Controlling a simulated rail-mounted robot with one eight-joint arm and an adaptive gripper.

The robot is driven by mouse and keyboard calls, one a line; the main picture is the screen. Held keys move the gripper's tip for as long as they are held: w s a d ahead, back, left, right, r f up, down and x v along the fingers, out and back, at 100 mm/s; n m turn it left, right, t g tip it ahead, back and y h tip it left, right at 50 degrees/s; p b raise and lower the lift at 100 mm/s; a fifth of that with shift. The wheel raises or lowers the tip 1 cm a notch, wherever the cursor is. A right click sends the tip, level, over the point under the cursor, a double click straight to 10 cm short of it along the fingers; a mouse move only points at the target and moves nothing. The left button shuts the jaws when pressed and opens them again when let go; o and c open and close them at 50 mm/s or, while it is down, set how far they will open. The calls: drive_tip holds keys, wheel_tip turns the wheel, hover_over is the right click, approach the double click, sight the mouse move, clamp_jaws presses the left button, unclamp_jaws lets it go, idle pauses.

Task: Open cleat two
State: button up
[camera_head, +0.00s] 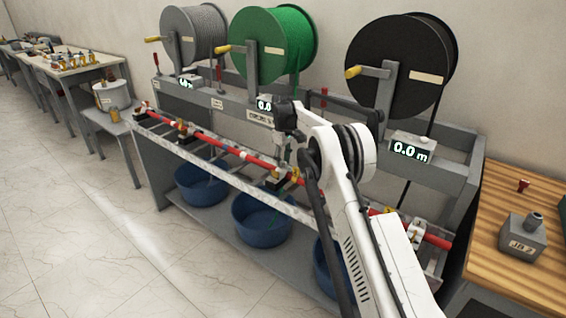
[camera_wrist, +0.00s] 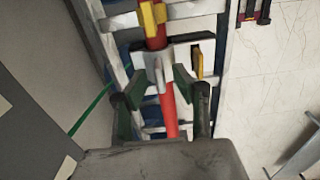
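A long red rod (camera_head: 232,152) runs along the front of the grey rack, with cleat-like fittings along it. One dark fitting with yellow parts (camera_head: 278,181) lies close below my gripper (camera_head: 284,158). In the wrist view, my gripper (camera_wrist: 158,98) has its two green-grey fingers spread on either side of the red rod (camera_wrist: 169,112). A grey cleat-like block (camera_wrist: 153,56) with a protruding lever sits on the rod just beyond the fingertips. A gap shows between the fingers; contact with the block cannot be told. Which fitting is cleat two is not readable.
Grey, green (camera_head: 272,45) and black (camera_head: 400,62) cable reels stand behind on the rack. Blue tubs (camera_head: 262,218) sit on the lower shelf. A wooden table with a grey box (camera_head: 522,238) is at right. The floor in front is clear.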

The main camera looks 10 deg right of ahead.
drive_tip(key=shift+f, duration=0.3)
drive_tip(key=shift+c, duration=0.5)
clamp_jaws()
